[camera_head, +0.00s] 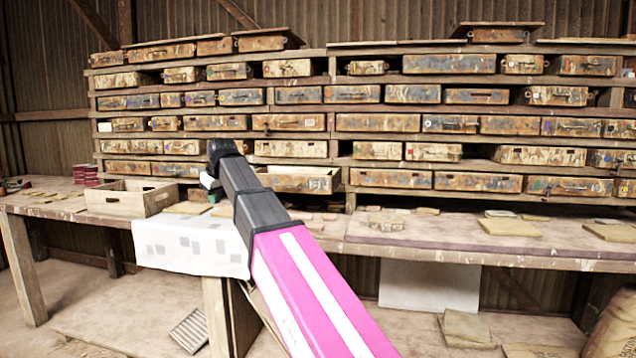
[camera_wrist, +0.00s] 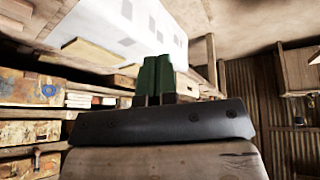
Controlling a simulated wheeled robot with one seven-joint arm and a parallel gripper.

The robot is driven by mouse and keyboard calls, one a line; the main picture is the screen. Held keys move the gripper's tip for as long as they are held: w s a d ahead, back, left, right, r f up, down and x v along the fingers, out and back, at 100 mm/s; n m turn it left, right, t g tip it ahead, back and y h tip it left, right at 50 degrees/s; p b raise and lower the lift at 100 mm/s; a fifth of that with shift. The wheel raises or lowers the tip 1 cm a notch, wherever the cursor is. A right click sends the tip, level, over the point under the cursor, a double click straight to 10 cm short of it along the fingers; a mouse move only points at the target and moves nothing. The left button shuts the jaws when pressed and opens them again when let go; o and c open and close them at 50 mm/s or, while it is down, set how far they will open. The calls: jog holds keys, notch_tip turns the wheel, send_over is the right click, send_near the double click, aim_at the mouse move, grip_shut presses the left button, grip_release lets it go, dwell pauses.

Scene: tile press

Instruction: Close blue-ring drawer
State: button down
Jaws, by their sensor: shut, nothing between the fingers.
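One drawer (camera_head: 305,180) stands pulled out of the rack above the bench, just right of my arm in the head view. Its front is worn brown and its open top shows; I cannot make out a ring colour on it there. In the wrist view a drawer front with a blue ring (camera_wrist: 48,91) shows at the left edge; I cannot tell whether it is the same drawer. My gripper (camera_wrist: 156,75) has green fingers, which are shut together and empty, apart from that front.
The wide rack (camera_head: 420,108) holds many closed worn drawers. On the bench (camera_head: 420,250) stand an open wooden box (camera_head: 112,204), a white cloth (camera_head: 190,252) hanging over the front edge, and several flat tiles (camera_head: 508,227).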

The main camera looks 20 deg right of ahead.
aim_at(331, 170)
jog(key=w+d+r+n+t, duration=0.1)
jog(key=w+d+r, duration=0.15)
jog(key=d, duration=1.05)
jog(key=w+d+r+n+t+h, duration=0.1)
jog(key=d+r, duration=0.2)
jog(key=d, duration=1)
jog(key=w+d+r+n, duration=0.1)
jog(key=w+d+r, duration=0.15)
jog(key=d, duration=1.05)
jog(key=shift+w+d+f, duration=0.1)
jog(key=shift+w+f, duration=1.8)
jog(key=shift+w, duration=0.25)
jog(key=shift+w+d+f, duration=0.1)
jog(key=shift+w+f, duration=1.75)
jog(key=shift+w, duration=0.25)
jog(key=w+d, duration=0.3)
jog(key=w, duration=0.3)
jog(key=w+d, duration=0.3)
jog(key=w, duration=0.3)
jog(key=w+d, duration=0.3)
jog(key=w, duration=0.3)
jog(key=shift+w+d+r, duration=0.1)
jog(key=shift+w+d, duration=0.15)
jog(key=shift+d, duration=0.15)
